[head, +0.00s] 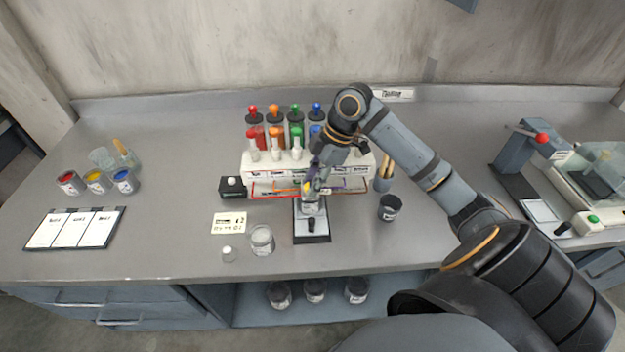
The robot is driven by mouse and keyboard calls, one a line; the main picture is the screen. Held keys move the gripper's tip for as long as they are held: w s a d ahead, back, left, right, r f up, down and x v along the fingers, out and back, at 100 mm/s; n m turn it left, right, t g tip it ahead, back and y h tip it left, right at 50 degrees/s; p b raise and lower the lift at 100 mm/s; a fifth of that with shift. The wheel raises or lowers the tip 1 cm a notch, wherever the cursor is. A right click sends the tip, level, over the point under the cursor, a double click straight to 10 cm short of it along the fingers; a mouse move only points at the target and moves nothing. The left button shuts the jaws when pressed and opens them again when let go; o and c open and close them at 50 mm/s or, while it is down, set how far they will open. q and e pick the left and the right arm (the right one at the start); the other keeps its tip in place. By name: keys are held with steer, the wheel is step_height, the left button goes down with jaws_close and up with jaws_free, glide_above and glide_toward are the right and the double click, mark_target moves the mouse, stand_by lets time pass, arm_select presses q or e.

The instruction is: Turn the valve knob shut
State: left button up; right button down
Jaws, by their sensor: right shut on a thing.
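A white dispenser rack (262,168) stands mid-table with red, orange, green and blue paint cylinders and white pieces along its front. My right gripper (311,186) points down in front of the rack, right of its middle. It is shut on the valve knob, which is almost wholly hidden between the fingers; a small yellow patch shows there. Just below the fingertips a small clear cup seems to stand on a pale plate with a black front (311,238); whether it touches the gripper I cannot tell. My left gripper is out of view.
A glass beaker (262,240), a small bottle (229,254) and a label card (229,222) stand or lie at front left of the rack. A dark cup (389,207) and a brush holder (383,180) are to the right. Paint cans (97,181) are far left.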

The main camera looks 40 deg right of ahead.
steer(key=shift+r+m+p, duration=0.15)
steer(key=shift+m+p, duration=0.15)
steer(key=shift+p, duration=0.25)
steer(key=m+t+p, duration=0.1)
steer(key=m+p, duration=0.2)
steer(key=m+t+h+p, duration=0.1)
steer(key=m+p, duration=0.2)
steer(key=shift+s+a+r+p, duration=0.1)
steer(key=shift+s+a+p, duration=0.1)
steer(key=shift+p, duration=0.2)
steer(key=m+h+p, duration=0.1)
steer(key=m+p, duration=0.1)
steer(key=m, duration=0.1)
steer(key=m+h+p, duration=0.1)
steer(key=m+p, duration=0.2)
steer(key=shift+a+t+h, duration=0.15)
steer(key=shift+t+h, duration=0.25)
steer(key=m+h+p, duration=0.1)
steer(key=m+p, duration=0.2)
steer(key=shift+f+m+h+p, duration=0.25)
steer(key=shift+m+h+p, duration=0.15)
steer(key=shift+m+p, duration=0.65)
steer(key=c, duration=1.1)
jaws_free()
steer(key=shift+o, duration=0.2)
